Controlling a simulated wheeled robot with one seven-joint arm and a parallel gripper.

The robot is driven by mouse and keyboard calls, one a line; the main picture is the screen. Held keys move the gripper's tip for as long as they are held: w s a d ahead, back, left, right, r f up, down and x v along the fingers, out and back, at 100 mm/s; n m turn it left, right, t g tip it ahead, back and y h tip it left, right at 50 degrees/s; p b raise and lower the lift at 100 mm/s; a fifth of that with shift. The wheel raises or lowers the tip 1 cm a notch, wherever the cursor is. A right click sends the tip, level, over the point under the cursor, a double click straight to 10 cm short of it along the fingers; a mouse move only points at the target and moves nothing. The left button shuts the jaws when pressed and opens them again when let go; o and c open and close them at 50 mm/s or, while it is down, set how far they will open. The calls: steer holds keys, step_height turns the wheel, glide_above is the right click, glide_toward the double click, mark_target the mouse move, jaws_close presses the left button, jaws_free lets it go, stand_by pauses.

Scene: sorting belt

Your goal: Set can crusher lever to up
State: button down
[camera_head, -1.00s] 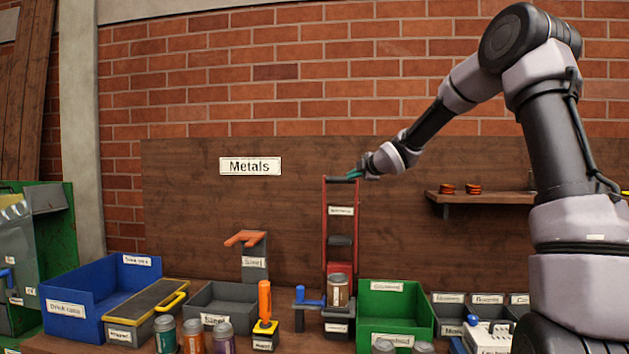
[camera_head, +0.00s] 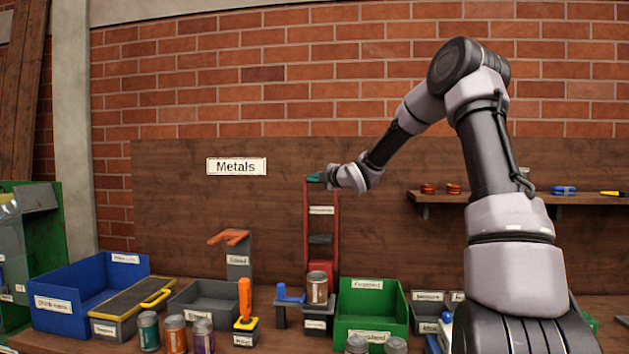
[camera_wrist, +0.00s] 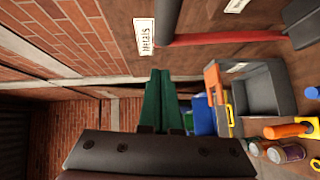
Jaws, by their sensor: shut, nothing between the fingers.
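The can crusher (camera_head: 307,232) stands against the dark wooden backboard, with tall red side bars pointing up and a dark block between them.
A blue bin (camera_head: 60,306), a grey bin (camera_head: 205,296) and a green bin (camera_head: 372,318) line the bench. An orange-handled tool (camera_head: 245,302) and several cans stand in front. A shelf (camera_head: 470,197) is at right. The wall above the crusher is clear.

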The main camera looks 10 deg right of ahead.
steer(key=w, duration=0.1)
steer(key=w+d, duration=0.1)
steer(key=w, duration=0.1)
steer(key=shift+w+d+f, duration=0.15)
steer(key=shift+w+f, duration=0.1)
steer(key=shift+w, duration=0.05)
steer(key=shift+w+d+r, duration=0.1)
steer(key=shift+w+d, duration=0.1)
steer(key=shift+w, duration=0.4)
steer(key=shift+w+d+r, duration=0.1)
steer(key=shift+w+d, duration=0.1)
steer(key=shift+w, duration=0.35)
